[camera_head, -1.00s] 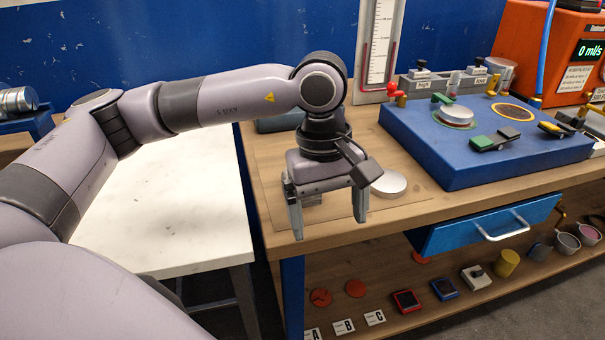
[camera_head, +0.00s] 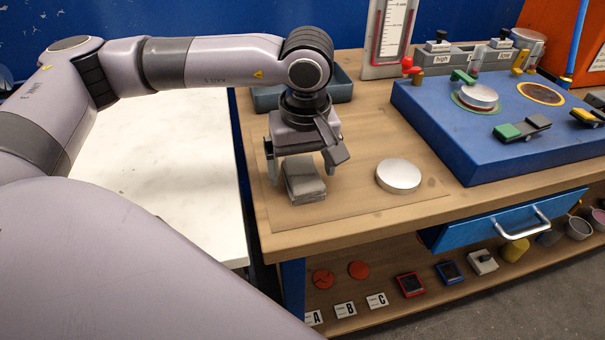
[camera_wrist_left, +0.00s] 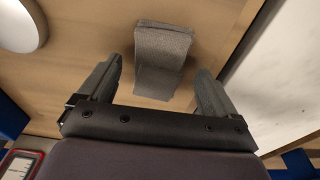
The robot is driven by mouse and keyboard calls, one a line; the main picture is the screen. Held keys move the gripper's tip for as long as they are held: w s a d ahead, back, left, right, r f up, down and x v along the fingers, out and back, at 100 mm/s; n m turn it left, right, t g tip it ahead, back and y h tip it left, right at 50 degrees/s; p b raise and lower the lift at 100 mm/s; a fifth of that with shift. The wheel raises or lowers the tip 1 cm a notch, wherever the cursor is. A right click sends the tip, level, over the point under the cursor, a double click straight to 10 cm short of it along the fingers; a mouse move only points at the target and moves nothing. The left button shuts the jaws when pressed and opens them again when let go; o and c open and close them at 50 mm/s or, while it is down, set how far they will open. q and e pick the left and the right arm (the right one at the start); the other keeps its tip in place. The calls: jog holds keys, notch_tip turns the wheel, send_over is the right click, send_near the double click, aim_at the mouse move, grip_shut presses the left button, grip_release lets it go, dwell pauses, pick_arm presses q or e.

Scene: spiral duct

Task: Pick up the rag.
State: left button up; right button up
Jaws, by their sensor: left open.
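The rag (camera_head: 304,180) is a folded grey cloth lying on the wooden bench top, near its left end. In the left wrist view the rag (camera_wrist_left: 162,55) lies ahead of the fingertips, roughly centred between them. My left gripper (camera_head: 301,171) is open and points down just above and behind the rag; the wrist view shows both its fingers (camera_wrist_left: 160,72) apart with nothing held. Whether a finger touches the rag cannot be told. My right gripper is not in view.
A round silver disc (camera_head: 399,175) lies right of the rag. A blue panel box (camera_head: 455,135) with switches stands further right, and a grey-blue tray (camera_head: 343,88) behind the gripper. A white table (camera_head: 150,170) is at left. The bench in front of the rag is clear.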

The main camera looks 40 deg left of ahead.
aim_at(303, 173)
pick_arm(q)
jog(key=shift+w+a+f, duration=0.1)
jog(key=shift+f, duration=0.75)
jog(key=c, duration=1.1)
jog(key=shift+r, duration=0.15)
notch_tip(303, 173, up, 20)
jog(key=shift+f+p, duration=0.1)
jog(key=shift+p, duration=0.4)
